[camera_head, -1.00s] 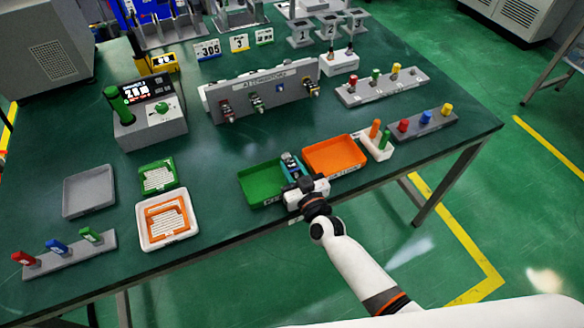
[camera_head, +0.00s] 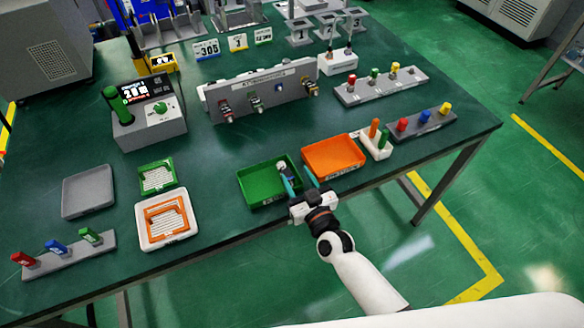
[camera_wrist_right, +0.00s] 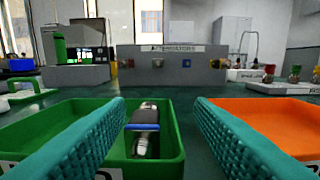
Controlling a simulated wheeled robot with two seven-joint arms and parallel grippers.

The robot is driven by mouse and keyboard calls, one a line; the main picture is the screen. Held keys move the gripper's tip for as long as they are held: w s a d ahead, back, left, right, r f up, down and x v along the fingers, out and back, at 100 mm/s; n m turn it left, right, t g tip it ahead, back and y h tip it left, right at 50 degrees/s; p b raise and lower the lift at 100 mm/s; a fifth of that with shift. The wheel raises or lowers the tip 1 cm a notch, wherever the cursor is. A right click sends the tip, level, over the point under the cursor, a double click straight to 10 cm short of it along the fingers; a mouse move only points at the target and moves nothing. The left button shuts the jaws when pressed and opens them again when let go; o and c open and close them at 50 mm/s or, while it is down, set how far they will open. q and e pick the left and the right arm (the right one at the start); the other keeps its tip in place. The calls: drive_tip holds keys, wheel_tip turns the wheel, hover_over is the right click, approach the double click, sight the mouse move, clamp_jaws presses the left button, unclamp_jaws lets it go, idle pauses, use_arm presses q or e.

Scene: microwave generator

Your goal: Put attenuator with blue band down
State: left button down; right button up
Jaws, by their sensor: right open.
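The attenuator with the blue band (camera_wrist_right: 145,128) is a dark and silver cylinder with a blue ring, and it lies inside the green tray (camera_wrist_right: 75,112). In the head view the attenuator (camera_head: 284,170) is at the right side of the green tray (camera_head: 258,194), partly hidden by a finger. My right gripper (camera_head: 301,182) is open at the tray's front right. In the right wrist view its two teal fingers (camera_wrist_right: 160,128) stand wide apart, with the attenuator visible beyond, between them. My left gripper is not in view.
An orange tray (camera_head: 333,157) is close to the right of the green tray. Behind is the attenuator rack (camera_head: 262,91). A white holder (camera_head: 378,146) with orange and green pegs stands to the right.

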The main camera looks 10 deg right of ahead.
drive_tip(key=v, duration=0.8)
